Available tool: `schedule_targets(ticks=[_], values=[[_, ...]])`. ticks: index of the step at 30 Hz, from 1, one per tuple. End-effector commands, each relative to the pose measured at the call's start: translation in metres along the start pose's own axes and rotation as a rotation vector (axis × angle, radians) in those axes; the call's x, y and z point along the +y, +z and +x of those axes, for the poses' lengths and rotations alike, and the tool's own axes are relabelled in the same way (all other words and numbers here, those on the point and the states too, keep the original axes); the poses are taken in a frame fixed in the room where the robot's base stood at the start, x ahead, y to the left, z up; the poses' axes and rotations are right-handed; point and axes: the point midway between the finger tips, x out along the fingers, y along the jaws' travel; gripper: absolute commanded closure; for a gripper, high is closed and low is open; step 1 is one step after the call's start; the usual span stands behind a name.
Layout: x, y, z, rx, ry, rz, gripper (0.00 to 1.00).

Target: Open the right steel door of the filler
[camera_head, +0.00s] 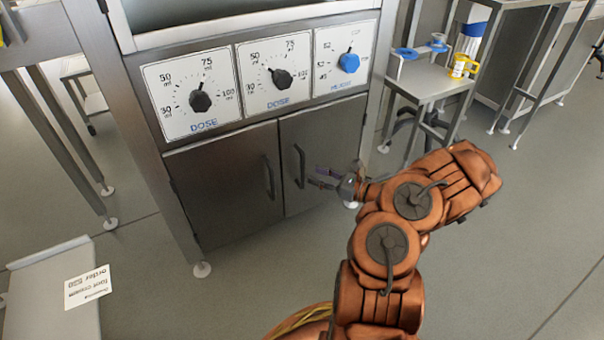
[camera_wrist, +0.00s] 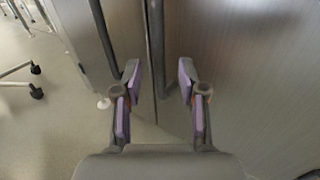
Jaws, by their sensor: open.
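The filler's right steel door (camera_head: 318,190) is closed, flush beside the left door (camera_head: 222,190). Its dark vertical bar handle (camera_head: 299,165) is near the seam. My gripper (camera_head: 320,178) is open and empty, just right of this handle, with its fingers pointing left. In the wrist view, the right door (camera_wrist: 250,80) fills the right side. The right door's handle (camera_wrist: 155,45) shows between my open fingers (camera_wrist: 158,85); I cannot tell whether it lies within their reach or just beyond. The left door's handle (camera_wrist: 102,35) is farther off, to the left.
Dose dials (camera_head: 200,101) sit above the doors. A small steel side table (camera_head: 425,83) with blue and yellow items stands right of the filler. A bench with a paper label (camera_head: 88,287) is at the lower left. The floor before the doors (camera_head: 270,265) is clear.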

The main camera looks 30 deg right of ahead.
Motion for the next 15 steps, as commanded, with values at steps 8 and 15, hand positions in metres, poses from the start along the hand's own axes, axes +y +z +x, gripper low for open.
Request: schedule_targets(ticks=[8, 15], values=[[0.001, -0.002, 0.041, -0.003, 0.005, -0.001, 0.59], [0.002, 0.0, 0.056, -0.002, 0.004, 0.0, 0.59]])
